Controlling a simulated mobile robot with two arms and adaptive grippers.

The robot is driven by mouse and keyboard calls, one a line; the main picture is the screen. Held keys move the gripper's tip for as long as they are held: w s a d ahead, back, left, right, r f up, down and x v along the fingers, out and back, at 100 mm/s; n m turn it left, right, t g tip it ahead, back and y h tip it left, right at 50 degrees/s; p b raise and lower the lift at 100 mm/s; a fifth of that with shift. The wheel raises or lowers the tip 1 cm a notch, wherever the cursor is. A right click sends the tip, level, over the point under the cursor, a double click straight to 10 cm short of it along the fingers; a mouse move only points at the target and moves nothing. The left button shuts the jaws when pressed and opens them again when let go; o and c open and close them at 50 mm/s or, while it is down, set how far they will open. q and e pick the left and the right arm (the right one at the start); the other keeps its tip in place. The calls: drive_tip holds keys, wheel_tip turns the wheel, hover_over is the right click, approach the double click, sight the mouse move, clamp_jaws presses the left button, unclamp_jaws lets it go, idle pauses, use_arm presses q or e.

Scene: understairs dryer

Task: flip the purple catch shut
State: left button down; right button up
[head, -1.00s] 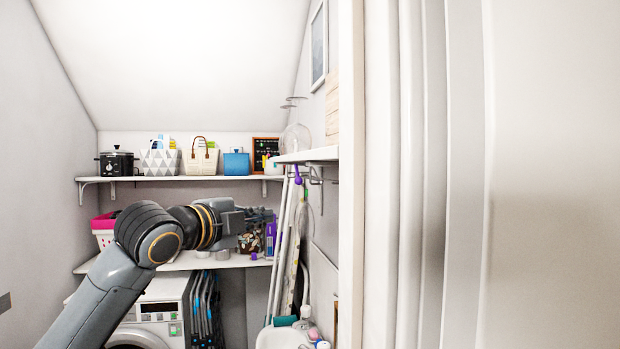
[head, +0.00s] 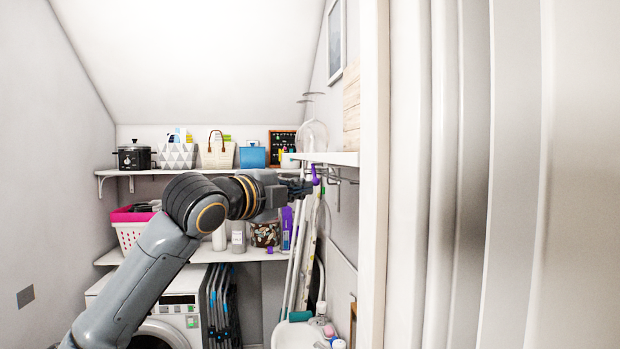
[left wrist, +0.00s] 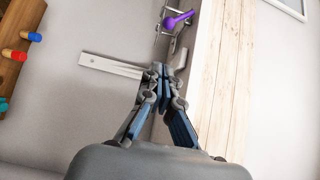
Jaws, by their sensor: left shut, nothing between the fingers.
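The purple catch (head: 315,174) sits on the metal rail under the right-hand shelf in the head view. In the left wrist view the purple catch (left wrist: 178,19) is at the top, a rounded knob with a short lever on a wire bracket, beyond my fingertips. My left gripper (head: 307,187) is right beside the catch in the head view, slightly lower and to the left. In the left wrist view my left gripper (left wrist: 161,70) has its fingertips together, empty, with a visible gap to the catch. My right gripper is not in view.
The right-hand shelf (head: 338,158) lies just above the catch; its bracket (left wrist: 108,65) shows in the left wrist view. Poles (head: 297,262) lean below. A back shelf (head: 240,255) holds bottles and a basket. A door frame (head: 374,200) stands close on the right.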

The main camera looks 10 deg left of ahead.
use_arm(q)
drive_tip(key=w+p, duration=0.3)
drive_tip(key=w, duration=0.5)
drive_tip(key=shift+d, duration=0.15)
drive_tip(key=shift+f, duration=0.15)
